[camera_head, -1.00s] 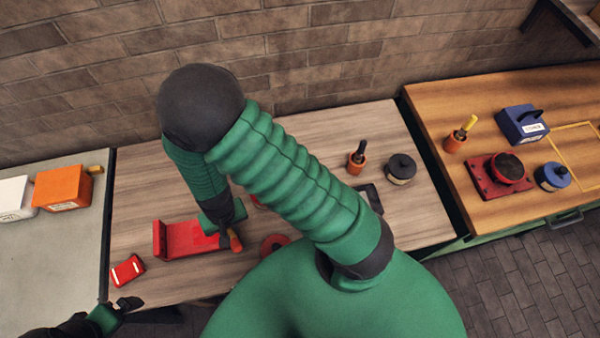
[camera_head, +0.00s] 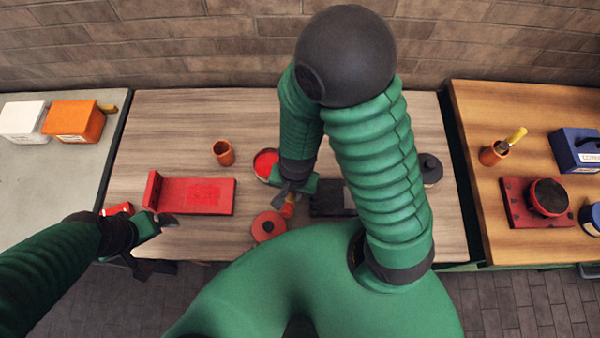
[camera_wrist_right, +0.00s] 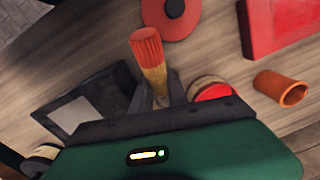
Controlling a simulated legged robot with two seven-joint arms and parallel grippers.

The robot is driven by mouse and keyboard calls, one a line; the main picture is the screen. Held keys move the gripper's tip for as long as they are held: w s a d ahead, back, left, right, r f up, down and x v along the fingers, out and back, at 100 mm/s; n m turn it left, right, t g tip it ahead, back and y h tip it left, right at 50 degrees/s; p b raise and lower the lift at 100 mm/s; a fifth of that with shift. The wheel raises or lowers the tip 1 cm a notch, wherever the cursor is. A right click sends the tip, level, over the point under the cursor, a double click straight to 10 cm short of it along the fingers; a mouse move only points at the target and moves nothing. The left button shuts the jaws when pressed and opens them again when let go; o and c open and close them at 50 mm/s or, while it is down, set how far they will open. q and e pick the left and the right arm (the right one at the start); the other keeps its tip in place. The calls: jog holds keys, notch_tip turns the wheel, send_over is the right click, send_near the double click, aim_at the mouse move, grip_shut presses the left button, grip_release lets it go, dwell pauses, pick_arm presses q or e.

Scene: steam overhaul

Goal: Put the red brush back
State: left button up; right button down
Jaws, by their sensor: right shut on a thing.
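My right gripper (camera_head: 290,190) is shut on the red brush (camera_head: 288,209), above the table between an open red tin and a red lid. In the right wrist view the brush (camera_wrist_right: 150,62) has red bristles pointing away from the jaws and a wooden handle between the fingers. An orange cup (camera_head: 223,152) stands upright on the wooden table, left of the gripper; it also shows in the wrist view (camera_wrist_right: 283,88) and looks empty. My left gripper (camera_head: 155,243) is open and empty near the table's front left edge.
The open red tin (camera_head: 265,165), red lid (camera_head: 268,226), black tray (camera_head: 328,199) and red stand (camera_head: 200,196) surround the brush. A black jar (camera_head: 430,170) is at right, partly behind my arm. The table is clear around the orange cup.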

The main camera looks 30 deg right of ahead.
jog(key=shift+w+d+f+b, duration=0.2)
jog(key=shift+w+d+b, duration=0.5)
jog(key=shift+d, duration=0.2)
jog(key=w+d, duration=0.2)
jog(key=w, duration=0.2)
jog(key=shift+w+d, duration=0.4)
jog(key=shift+w+d+f, duration=0.15)
jog(key=shift+d, duration=0.15)
jog(key=f, duration=0.2)
jog(key=d+f+b, duration=0.1)
jog(key=shift+d+f, duration=0.1)
jog(key=shift+f, duration=0.25)
jog(key=shift+a+f, duration=0.1)
jog(key=shift+a, duration=0.3)
jog(key=c, duration=1.6)
grip_release()
jog(key=shift+a, duration=0.1)
pick_arm(q)
jog(key=f, duration=0.2)
jog(key=a+f, duration=0.1)
jog(key=f, duration=0.1)
